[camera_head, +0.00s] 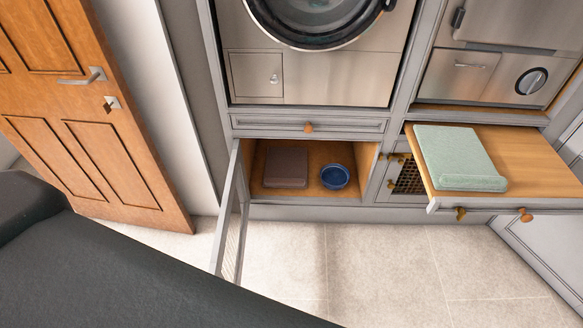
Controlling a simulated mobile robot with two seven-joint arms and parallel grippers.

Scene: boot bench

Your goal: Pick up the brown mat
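A dark brown, flat, roughly square mat (286,167) lies in the open cupboard compartment below the washing machine, on its wooden floor. It sits left of a blue bowl (335,177), with a small gap between them. The compartment's door (232,222) is swung open toward me on the left side. Neither of my grippers shows in the head view. Only a large dark part of mine fills the lower left corner.
A pulled-out drawer board (537,165) with a folded pale green towel (455,158) juts out right of the compartment. A wooden door (90,110) stands at the left. The tiled floor (380,265) before the cupboard is clear.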

